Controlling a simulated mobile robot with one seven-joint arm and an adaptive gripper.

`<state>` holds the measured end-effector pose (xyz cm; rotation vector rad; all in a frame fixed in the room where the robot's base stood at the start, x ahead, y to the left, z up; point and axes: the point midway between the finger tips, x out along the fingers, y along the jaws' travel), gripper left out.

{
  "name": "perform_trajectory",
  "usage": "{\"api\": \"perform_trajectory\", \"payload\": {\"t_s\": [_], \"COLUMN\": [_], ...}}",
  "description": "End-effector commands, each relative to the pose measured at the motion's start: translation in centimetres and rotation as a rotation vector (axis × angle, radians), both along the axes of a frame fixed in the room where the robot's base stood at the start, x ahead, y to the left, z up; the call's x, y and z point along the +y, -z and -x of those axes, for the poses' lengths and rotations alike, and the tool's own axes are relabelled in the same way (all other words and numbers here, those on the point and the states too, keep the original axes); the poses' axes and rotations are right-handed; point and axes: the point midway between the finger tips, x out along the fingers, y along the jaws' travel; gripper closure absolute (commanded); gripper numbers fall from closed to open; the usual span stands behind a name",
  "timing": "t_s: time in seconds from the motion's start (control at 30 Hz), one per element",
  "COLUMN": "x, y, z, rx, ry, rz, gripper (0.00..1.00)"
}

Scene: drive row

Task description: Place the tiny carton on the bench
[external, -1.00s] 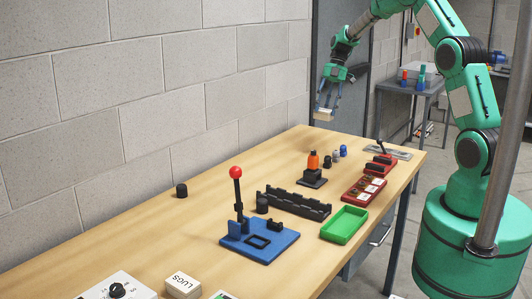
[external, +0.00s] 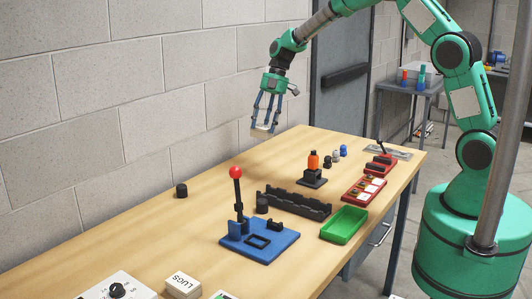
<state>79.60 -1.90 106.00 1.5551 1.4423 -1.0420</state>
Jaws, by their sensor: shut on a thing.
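My gripper (external: 266,112) is shut on a small pale tan carton (external: 262,129), held between its fingers. The carton hangs in the air above the far left edge of the wooden bench (external: 215,217), near the block wall. The gripper points downward. The fingers partly cover the carton, and it looks clear of the bench top.
A blue base (external: 262,246) with a red-knobbed lever, a black rack (external: 295,204), a green tray (external: 344,225), an orange part on a black stand (external: 313,165) and red holders (external: 365,190) occupy the bench. A black cylinder (external: 181,190) stands near the wall. Bare wood lies between it and the stand.

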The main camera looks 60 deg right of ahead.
Motion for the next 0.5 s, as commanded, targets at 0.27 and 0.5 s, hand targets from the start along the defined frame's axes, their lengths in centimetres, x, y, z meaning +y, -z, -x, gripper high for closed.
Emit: {"api": "perform_trajectory", "payload": {"t_s": [0.27, 0.5], "x": [10.4, 18.8], "y": [0.0, 0.0], "z": [0.2, 1.4], "rx": [0.001, 0.0], "ry": [-0.009, -0.012], "rz": [0.001, 0.002], "gripper": [0.8, 0.8]}}
